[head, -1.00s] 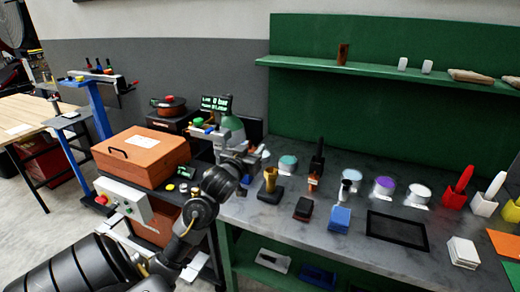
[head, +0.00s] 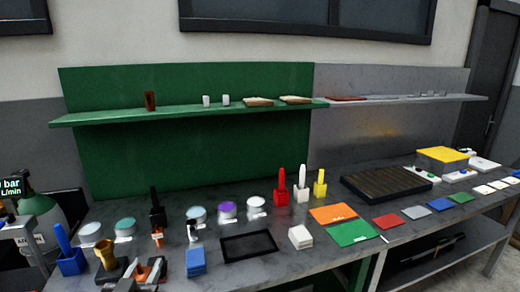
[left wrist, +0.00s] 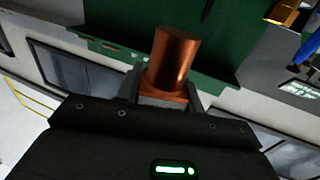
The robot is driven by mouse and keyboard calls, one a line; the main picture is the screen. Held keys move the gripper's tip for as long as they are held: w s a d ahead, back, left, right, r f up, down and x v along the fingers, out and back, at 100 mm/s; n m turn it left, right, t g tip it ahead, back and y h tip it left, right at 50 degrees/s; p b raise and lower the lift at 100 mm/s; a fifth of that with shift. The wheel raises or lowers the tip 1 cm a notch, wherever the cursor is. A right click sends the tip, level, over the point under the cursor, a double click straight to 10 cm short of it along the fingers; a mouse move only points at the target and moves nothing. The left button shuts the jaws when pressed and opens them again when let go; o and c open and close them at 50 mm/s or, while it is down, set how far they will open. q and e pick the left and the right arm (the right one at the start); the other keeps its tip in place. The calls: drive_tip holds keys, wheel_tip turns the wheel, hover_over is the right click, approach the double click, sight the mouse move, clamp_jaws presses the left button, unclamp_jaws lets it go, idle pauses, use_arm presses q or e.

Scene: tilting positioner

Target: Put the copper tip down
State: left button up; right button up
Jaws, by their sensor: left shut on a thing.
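The copper tip, a smooth reddish-brown cylinder (left wrist: 174,58), fills the middle of the left wrist view. My left gripper (left wrist: 165,96) is shut on its lower end, and its far end sticks out beyond the fingers. In the head view my left gripper (head: 148,271) shows small at the bottom edge, low over the front of the grey bench (head: 300,262). It is right of a brass cup on a black base (head: 107,255). Whether the tip touches anything below is not clear. My right gripper is in neither current view.
A blue holder (head: 70,252) stands left of the brass cup and a blue block (head: 195,262) stands right of my gripper. A black-rimmed tray (head: 248,233), white block stack (head: 300,237) and several round tins stand nearby. A green shelf (head: 190,113) hangs behind.

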use_arm(q)
drive_tip(key=s+d+f+h, duration=0.1)
drive_tip(key=s+d+f, duration=0.1)
drive_tip(key=d, duration=0.3)
drive_tip(key=shift+s+f+m, duration=0.2)
drive_tip(key=shift+f+m, duration=0.1)
drive_tip(key=shift+f, duration=0.15)
drive_tip(key=w+a+r+n+y, duration=0.2)
drive_tip(key=w+a+r+y, duration=0.1)
drive_tip(key=a, duration=1)
drive_tip(key=w+a+r+n+g+y, duration=0.1)
drive_tip(key=w+a+r, duration=0.3)
drive_tip(key=a, duration=1)
drive_tip(key=shift+a+r+n+y+p, duration=0.3)
drive_tip(key=shift+r+n+y+p, duration=0.1)
drive_tip(key=shift+r+y, duration=0.55)
